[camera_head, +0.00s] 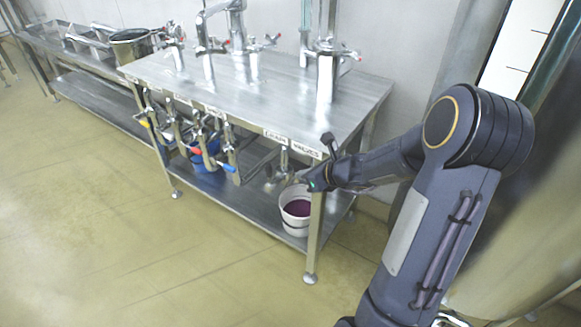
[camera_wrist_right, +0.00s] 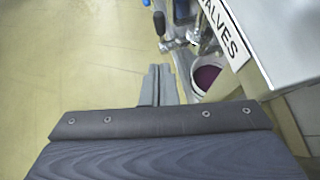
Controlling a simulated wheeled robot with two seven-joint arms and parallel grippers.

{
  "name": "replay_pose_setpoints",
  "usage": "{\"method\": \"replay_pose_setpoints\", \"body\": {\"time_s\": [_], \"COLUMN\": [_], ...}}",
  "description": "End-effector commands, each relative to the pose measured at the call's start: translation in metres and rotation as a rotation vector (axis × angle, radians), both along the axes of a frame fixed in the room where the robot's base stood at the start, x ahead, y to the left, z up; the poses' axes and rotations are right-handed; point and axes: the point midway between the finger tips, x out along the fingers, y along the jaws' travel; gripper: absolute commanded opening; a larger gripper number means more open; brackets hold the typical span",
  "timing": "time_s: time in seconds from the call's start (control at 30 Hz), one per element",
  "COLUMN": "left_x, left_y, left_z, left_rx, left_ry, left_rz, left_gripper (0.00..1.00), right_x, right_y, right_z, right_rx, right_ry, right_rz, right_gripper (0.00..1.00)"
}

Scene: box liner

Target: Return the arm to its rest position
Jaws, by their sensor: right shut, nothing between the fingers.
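My right arm comes in from the right in the head view, bent at a dark joint, with its forearm reaching left to the table's front right corner. My right gripper (camera_head: 314,185) is at that corner, near the top of the front leg. In the right wrist view its two grey fingers (camera_wrist_right: 158,84) lie together, shut and empty. My left arm and left gripper do not show.
A steel table (camera_head: 270,97) carries taps and has valves along its front edge. A white bucket with dark purple contents (camera_head: 296,208) and a blue bucket (camera_head: 205,155) stand on its lower shelf. A large metal vessel (camera_head: 535,215) is at right. The floor at left is clear.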

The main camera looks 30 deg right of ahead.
Motion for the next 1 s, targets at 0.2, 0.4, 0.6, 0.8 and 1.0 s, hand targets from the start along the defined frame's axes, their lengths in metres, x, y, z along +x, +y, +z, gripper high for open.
{"method": "replay_pose_setpoints", "body": {"time_s": [0.2,0.4,0.6,0.8,1.0], "left_x": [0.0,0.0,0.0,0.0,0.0], "left_y": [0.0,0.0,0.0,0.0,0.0], "left_z": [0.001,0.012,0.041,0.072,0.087], "left_rx": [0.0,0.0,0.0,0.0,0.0], "left_ry": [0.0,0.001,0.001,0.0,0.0], "left_rz": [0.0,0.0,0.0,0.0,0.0], "left_gripper": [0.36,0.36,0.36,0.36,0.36], "right_x": [-0.003,-0.01,-0.069,-0.176,-0.237], "right_y": [0.0,0.029,0.121,0.185,0.184], "right_z": [0.002,0.042,0.135,0.178,0.174], "right_rx": [0.0,-0.117,-0.564,-1.185,-1.618], "right_ry": [0.001,-0.064,-0.282,-0.515,-0.581], "right_rz": [0.001,0.173,0.761,1.458,1.886], "right_gripper": [0.0,0.0,0.0,0.0,0.0]}}
